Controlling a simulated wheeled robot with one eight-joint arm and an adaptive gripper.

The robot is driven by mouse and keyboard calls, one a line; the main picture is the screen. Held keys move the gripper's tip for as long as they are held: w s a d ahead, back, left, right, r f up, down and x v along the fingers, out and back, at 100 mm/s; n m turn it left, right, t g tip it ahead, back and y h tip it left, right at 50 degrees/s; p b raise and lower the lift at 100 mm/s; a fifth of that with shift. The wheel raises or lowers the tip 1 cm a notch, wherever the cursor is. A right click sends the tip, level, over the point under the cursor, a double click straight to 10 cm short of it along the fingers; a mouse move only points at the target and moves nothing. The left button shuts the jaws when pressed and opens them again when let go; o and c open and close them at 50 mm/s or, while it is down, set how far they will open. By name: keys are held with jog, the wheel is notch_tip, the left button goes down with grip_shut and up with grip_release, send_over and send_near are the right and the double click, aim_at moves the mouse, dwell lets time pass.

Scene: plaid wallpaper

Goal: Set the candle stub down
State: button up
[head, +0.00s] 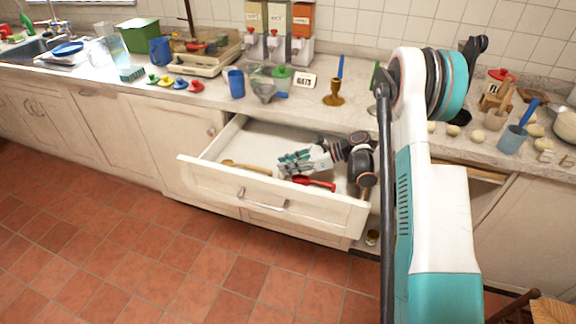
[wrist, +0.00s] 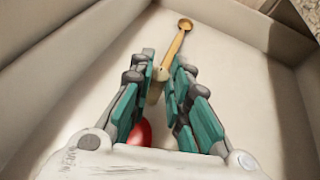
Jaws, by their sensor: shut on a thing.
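My gripper (head: 290,166) is low inside the open drawer (head: 232,178), with its fingers pointing left. In the wrist view, the fingers (wrist: 161,68) are closed in around a small pale stub, the candle stub (wrist: 162,74), at their tips. The stub is mostly hidden by the fingers, and I cannot tell whether it touches the drawer floor. In the head view the gripper hides it.
A wooden spoon (head: 247,167) lies in the drawer just beyond the fingertips. A red-handled utensil (head: 314,183) lies beside the gripper. Drawer walls surround it, with bare floor to the left. The counter above holds a brass candlestick (head: 334,94) and a blue cup (head: 236,83).

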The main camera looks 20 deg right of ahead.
jog(key=o, duration=0.8)
jog(key=shift+f, duration=0.1)
jog(key=shift+d+r, duration=0.1)
jog(key=shift+r, duration=0.1)
jog(key=shift+p+v, duration=2.2)
jog(key=shift+v, duration=3.7)
